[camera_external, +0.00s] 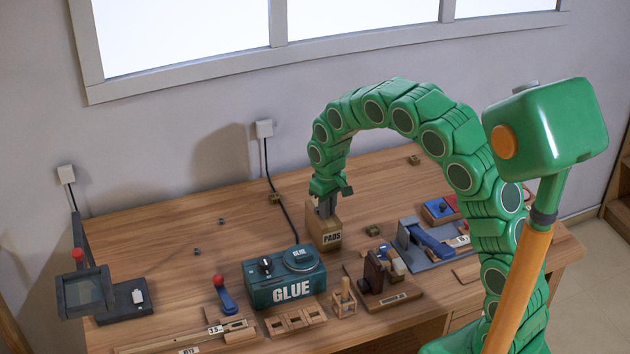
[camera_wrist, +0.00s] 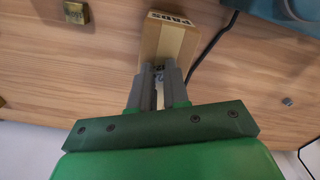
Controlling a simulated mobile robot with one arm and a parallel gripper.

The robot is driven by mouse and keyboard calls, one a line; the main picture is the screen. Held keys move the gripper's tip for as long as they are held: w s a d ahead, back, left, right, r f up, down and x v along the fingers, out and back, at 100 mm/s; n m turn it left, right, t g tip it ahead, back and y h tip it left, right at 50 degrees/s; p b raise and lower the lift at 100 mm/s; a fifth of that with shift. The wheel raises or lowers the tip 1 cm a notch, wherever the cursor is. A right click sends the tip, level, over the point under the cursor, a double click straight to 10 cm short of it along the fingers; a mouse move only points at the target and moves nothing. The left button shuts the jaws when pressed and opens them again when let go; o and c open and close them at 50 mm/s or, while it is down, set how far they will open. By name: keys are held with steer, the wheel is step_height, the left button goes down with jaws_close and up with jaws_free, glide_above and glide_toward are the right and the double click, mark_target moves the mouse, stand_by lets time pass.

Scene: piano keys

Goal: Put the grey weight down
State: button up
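My gripper (camera_external: 327,213) points down at the tan box marked PADS (camera_external: 332,238), near the middle of the workbench. In the wrist view its two grey fingers (camera_wrist: 158,73) are close together with a narrow gap between them. Their tips overlap the PADS box (camera_wrist: 172,40). A tiny greyish thing shows between the tips, too small to identify, and I cannot tell whether it is gripped. I cannot pick out the grey weight for certain. Small dark grey pieces lie on the bench, one (camera_external: 221,221) left of the gripper and another (camera_external: 197,251) farther left.
The teal GLUE box (camera_external: 290,290) stands in front and left of the PADS box. A black cord (camera_external: 272,190) runs behind it. The bench's back left is mostly clear.

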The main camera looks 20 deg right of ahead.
steer(key=o, duration=0.5)
steer(key=shift+c, duration=0.2)
steer(key=shift+r, duration=0.1)
step_height(320, 180, up, 12)
steer(key=s+d+r+m, duration=0.1)
steer(key=s+d+r, duration=0.3)
steer(key=s+d, duration=0.25)
steer(key=s+d+m, duration=0.1)
steer(key=s+d, duration=0.4)
steer(key=s, duration=0.6)
steer(key=s+d+m+g, duration=0.1)
steer(key=s+d, duration=0.4)
steer(key=s, duration=0.7)
steer(key=s+d+m, duration=0.1)
steer(key=s+d, duration=0.4)
steer(key=s, duration=0.6)
steer(key=shift+s+d+r+m+g, duration=0.3)
steer(key=shift+s+r+g, duration=0.05)
steer(key=shift+g, duration=0.05)
